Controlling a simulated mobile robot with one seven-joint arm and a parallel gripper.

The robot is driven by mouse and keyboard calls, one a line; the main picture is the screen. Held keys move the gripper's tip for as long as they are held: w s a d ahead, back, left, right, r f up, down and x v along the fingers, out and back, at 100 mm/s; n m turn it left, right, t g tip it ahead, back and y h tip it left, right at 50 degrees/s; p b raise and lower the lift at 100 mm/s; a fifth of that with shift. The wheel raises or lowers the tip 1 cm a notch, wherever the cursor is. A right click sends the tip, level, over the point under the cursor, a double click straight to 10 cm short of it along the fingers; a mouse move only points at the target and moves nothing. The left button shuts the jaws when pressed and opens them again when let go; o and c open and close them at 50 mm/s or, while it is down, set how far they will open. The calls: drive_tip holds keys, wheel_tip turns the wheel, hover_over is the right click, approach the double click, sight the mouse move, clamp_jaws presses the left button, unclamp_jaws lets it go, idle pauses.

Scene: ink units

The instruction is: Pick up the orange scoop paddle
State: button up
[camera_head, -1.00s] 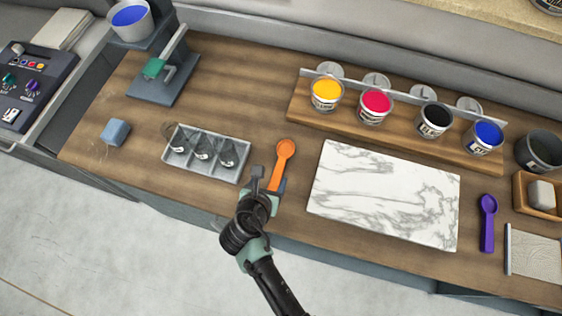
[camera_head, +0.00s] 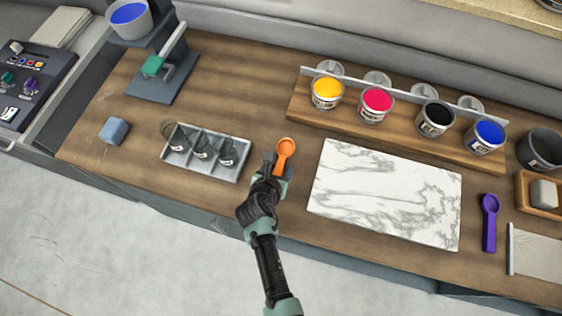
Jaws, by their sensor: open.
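The orange scoop paddle (camera_head: 284,150) lies on the wooden bench between the grey tray and the marble slab, bowl end toward the back. My gripper (camera_head: 277,166) is open at the paddle, its fingers around or just above the handle. The gripper hides most of the handle. I cannot tell whether the fingers touch it.
A grey compartment tray (camera_head: 207,172) with dark items stands close on the left. A white marble slab (camera_head: 385,190) lies on the right. Ink pots, one of them red (camera_head: 376,105), stand on a wooden rack behind. A purple scoop (camera_head: 489,222) lies farther right.

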sight(278, 170)
clamp_jaws()
idle(0.3)
idle(0.4)
wheel_tip(278, 170, up, 10)
idle(0.5)
drive_tip(key=c, duration=0.7)
unclamp_jaws()
clamp_jaws()
